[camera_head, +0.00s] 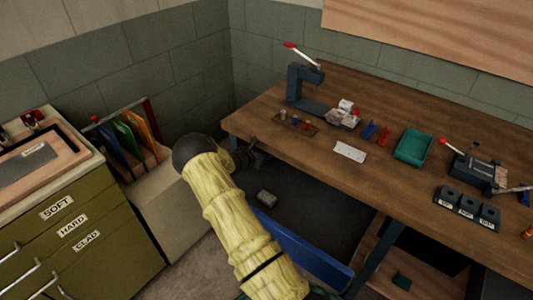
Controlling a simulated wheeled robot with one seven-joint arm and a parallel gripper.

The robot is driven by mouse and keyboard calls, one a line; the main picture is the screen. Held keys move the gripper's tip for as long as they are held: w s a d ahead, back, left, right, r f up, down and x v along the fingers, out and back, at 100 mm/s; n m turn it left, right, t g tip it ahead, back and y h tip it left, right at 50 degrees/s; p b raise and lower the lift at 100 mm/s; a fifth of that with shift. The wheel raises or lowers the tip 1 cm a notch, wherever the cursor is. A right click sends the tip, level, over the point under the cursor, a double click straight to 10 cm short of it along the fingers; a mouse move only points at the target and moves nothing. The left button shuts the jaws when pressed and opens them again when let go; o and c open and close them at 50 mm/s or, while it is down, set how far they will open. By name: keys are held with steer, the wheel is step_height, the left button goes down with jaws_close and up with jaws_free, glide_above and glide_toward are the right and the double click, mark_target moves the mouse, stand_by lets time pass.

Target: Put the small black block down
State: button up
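My arm, in a yellow sleeve, reaches up from the bottom of the head view. My dark gripper (256,154) is at its far end, near the left front edge of the wooden workbench. The gripper is small and dark here, so I cannot tell whether its fingers are open or shut, or whether a black block is between them. A small dark grey block (267,198) lies on the dark floor of a blue-sided bin (310,257), below and apart from the gripper. I cannot tell if it is the task's block.
The workbench (380,105) carries a lever press (305,85), a small tray of pegs (296,124), a white label (350,152), a green tray (413,147) and a labelled black holder (467,208). Green drawers (75,235) and a folder rack (128,140) stand left.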

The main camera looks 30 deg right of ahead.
steer(key=shift+w+d+f, duration=0.35)
steer(key=shift+d+f, duration=0.4)
steer(key=shift+d, duration=0.05)
steer(key=shift+f, duration=0.3)
steer(key=shift+s+f+b, duration=0.1)
steer(key=shift+f+b, duration=0.2)
steer(key=shift+b, duration=0.2)
steer(key=o, duration=1.3)
steer(key=shift+a+f, duration=0.1)
steer(key=shift+f, duration=0.05)
steer(key=shift+o, duration=0.2)
steer(key=shift+r+p, duration=0.55)
steer(key=shift+r, duration=0.2)
steer(key=v, duration=1.2)
